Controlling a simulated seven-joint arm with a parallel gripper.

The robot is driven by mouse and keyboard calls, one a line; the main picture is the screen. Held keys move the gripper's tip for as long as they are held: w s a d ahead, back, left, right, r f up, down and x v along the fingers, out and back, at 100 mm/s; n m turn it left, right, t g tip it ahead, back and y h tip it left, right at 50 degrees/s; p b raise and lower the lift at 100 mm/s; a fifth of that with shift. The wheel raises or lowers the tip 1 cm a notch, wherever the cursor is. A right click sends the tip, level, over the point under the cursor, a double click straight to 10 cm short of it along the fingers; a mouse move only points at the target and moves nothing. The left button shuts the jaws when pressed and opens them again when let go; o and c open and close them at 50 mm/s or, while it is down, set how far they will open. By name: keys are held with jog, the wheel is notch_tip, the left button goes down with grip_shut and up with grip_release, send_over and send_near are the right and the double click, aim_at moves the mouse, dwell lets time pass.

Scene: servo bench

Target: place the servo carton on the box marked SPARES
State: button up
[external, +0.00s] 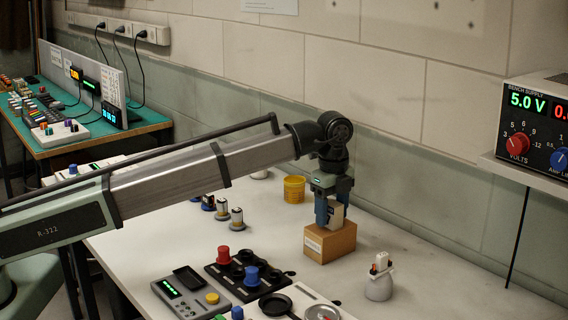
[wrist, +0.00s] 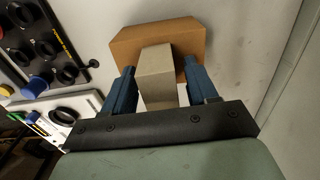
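The servo carton (external: 335,214), a small pale grey-beige block, stands upright on top of a brown box (external: 338,246). The box has a white label on its front, too small to read; I take it as the SPARES box. My gripper (external: 332,212) points down over the box, with its blue fingers on either side of the carton. In the wrist view, the carton (wrist: 156,76) sits between the fingertips (wrist: 158,70), over the brown box (wrist: 190,36). A narrow gap shows between the carton and each finger, so the gripper looks open around it.
A yellow tub (external: 294,190) stands behind the box, and a white pot (external: 379,284) at front right.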

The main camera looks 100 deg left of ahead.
aim_at(332, 202)
jog(key=shift+o, duration=0.4)
jog(key=shift+r, duration=0.1)
notch_tip(332, 202, up, 12)
dwell(0.4)
